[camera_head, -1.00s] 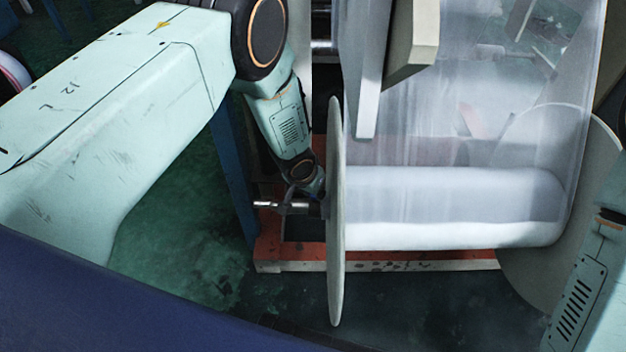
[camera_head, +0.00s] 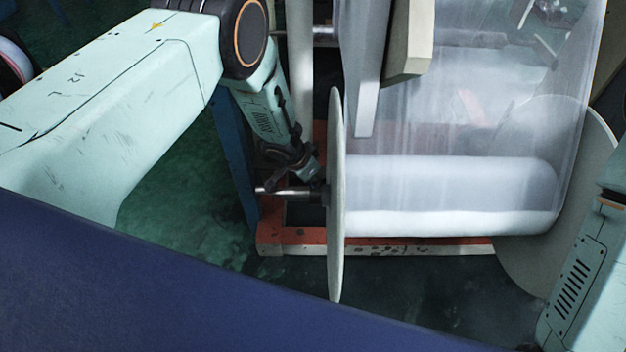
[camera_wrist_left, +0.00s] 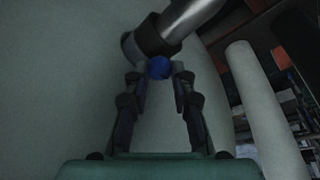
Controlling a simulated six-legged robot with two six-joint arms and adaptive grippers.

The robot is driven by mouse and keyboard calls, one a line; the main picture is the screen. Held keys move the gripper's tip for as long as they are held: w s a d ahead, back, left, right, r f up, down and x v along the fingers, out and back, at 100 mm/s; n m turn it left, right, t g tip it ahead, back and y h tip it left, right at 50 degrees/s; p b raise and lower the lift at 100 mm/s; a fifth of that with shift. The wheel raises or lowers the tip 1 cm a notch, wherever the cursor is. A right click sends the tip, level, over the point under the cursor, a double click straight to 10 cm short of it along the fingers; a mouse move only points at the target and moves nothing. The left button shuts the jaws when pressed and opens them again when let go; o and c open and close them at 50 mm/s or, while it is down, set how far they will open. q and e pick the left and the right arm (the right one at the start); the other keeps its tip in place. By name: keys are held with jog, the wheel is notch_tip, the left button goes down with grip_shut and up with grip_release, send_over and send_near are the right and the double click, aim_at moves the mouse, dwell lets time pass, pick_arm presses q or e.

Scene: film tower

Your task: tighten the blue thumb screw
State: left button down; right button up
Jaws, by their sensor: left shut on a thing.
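The blue thumb screw (camera_wrist_left: 158,67) shows in the left wrist view, on a dark collar (camera_wrist_left: 150,42) around a metal shaft (camera_wrist_left: 188,20). My left gripper (camera_wrist_left: 158,77) has a fingertip on each side of the screw and is shut on it. In the head view the left gripper (camera_head: 305,172) is at the shaft (camera_head: 290,191), just left of the pale disc (camera_head: 336,200). The screw cannot be made out there. My right arm shows at the right edge, its gripper out of view.
The film roll (camera_head: 450,195) lies right of the disc, with clear film rising from it. A second pale disc (camera_head: 525,265) stands at its right end. A red base frame (camera_head: 290,236) is below and a blue post (camera_head: 235,155) stands left of the gripper.

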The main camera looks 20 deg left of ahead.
pick_arm(q)
jog(key=shift+w+r+m+g+h+b, duration=0.1)
jog(key=shift+m+g+h+b, duration=0.1)
jog(key=shift+m, duration=0.5)
jog(key=shift+w+r+m+g+h+b, duration=0.1)
jog(key=shift+m+h+b, duration=0.1)
jog(key=shift+m, duration=0.5)
jog(key=c, duration=1.4)
grip_release()
jog(key=shift+f, duration=0.15)
jog(key=shift+s, duration=0.1)
jog(key=v, duration=1.2)
